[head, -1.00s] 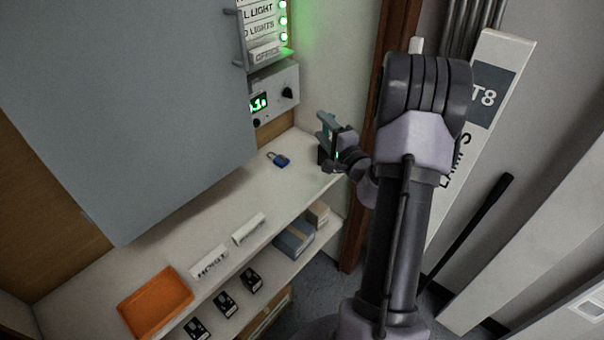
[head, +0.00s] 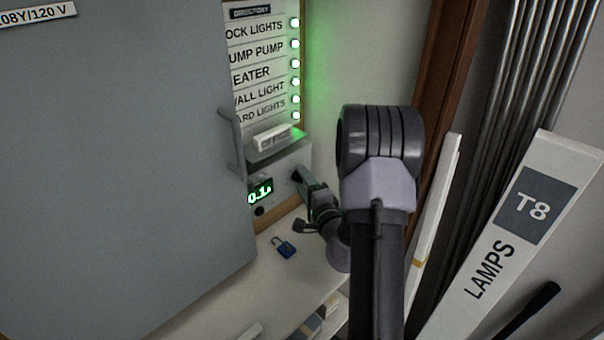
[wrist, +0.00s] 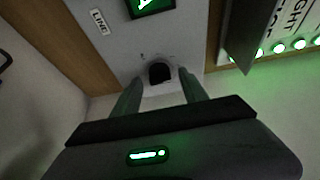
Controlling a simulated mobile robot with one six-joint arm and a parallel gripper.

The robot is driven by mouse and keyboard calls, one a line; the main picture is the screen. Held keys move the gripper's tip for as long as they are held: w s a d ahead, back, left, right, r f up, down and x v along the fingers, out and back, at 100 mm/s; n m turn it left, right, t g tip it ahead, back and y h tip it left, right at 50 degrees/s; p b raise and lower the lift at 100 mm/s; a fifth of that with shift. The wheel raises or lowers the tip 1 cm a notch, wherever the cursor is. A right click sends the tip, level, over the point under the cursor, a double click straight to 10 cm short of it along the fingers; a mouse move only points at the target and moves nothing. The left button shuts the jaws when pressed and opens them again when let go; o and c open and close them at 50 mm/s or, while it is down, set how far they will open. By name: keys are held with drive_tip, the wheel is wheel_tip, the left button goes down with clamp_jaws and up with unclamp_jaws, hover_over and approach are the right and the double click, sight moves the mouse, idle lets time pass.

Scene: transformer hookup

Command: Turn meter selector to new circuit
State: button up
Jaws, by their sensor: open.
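The meter (head: 262,193) is a pale box with a green lit display on the back wall, under the directory board. Its selector knob (wrist: 160,72) is a black round knob in the wrist view, below the display (wrist: 152,5). My gripper (wrist: 160,88) is open, with one finger on each side of the knob in that view. I cannot tell whether the fingers touch it. In the head view my gripper (head: 302,180) is at the meter's right side and hides the knob. The display seems to read 0.1 with a small unit.
The large grey cabinet door (head: 130,150) stands open left of the meter, with its handle (head: 230,140) close by. A blue padlock (head: 284,247) lies on the shelf below. A LAMPS T8 box (head: 510,225) and metal tubes stand at right.

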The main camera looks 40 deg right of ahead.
clamp_jaws()
drive_tip(key=shift+r, duration=0.1)
drive_tip(key=shift+p, duration=0.3)
drive_tip(key=shift+d+r+m+g+y+p, duration=0.15)
drive_tip(key=shift+m+g+y+p, duration=0.65)
drive_tip(key=shift+m+p, duration=1.55)
drive_tip(key=shift+d+r+m+g+y+p, duration=0.1)
drive_tip(key=shift+m+g+y+p, duration=0.3)
drive_tip(key=shift+m+y+p, duration=1.8)
drive_tip(key=shift+d+r+m+g+h+p, duration=0.15)
drive_tip(key=shift+m+g+p, duration=0.45)
drive_tip(key=shift+m+p, duration=1.85)
drive_tip(key=shift+n+p, duration=0.9)
drive_tip(key=shift+p, duration=0.15)
drive_tip(key=shift+a, duration=0.1)
